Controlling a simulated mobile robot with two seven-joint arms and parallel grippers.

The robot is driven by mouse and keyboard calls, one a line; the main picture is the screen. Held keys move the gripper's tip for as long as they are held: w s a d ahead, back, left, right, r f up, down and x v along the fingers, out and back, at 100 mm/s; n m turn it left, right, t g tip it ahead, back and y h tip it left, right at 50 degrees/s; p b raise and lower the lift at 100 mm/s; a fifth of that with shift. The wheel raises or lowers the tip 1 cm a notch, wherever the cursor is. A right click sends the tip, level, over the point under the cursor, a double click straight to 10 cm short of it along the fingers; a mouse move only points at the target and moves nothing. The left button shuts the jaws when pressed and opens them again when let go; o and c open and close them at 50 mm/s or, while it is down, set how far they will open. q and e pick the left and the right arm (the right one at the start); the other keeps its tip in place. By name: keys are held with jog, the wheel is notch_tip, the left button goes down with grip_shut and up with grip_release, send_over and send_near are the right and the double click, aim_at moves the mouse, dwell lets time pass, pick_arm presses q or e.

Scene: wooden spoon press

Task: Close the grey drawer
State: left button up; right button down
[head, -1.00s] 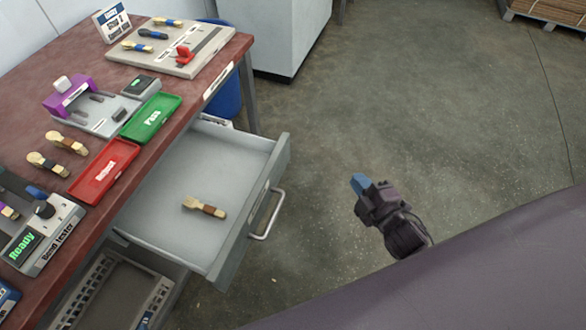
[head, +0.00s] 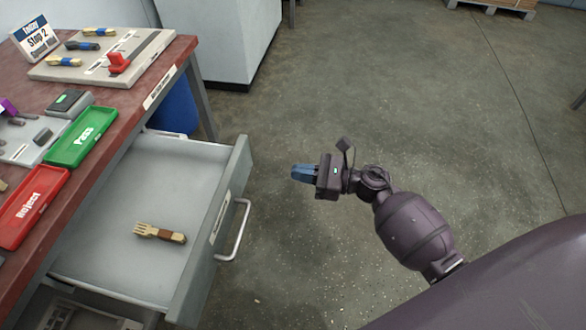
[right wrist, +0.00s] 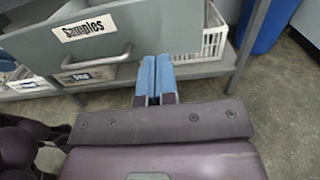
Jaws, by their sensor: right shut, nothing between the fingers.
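The grey drawer (head: 140,215) stands open in the head view, pulled out from under the red-brown worktop. A wooden fork with a brown band (head: 160,233) lies inside it. The silver handle (head: 236,230) is on its front. My right gripper (head: 300,173) is shut and empty, to the right of the drawer front and apart from it. In the right wrist view, the blue fingertips (right wrist: 155,75) are together and point toward the drawer front (right wrist: 120,38), which has a "Samples" label. My left gripper is out of view.
The worktop (head: 125,130) holds a green Pass tray (head: 82,135), a red Reject tray (head: 33,205) and a board with utensils (head: 105,55). A blue bin (head: 178,105) stands beneath it. A white basket (right wrist: 210,42) sits on the lower shelf. Open floor lies to the right.

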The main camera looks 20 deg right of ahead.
aim_at(241, 163)
jog(key=x, duration=1.1)
jog(key=shift+w+a+b, duration=0.15)
jog(key=shift+a+b, duration=0.1)
jog(key=shift+b, duration=0.05)
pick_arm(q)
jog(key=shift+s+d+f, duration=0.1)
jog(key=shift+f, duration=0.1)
pick_arm(e)
jog(key=shift+w+a, duration=0.1)
jog(key=shift+a, duration=0.05)
jog(key=shift+w+a, duration=0.1)
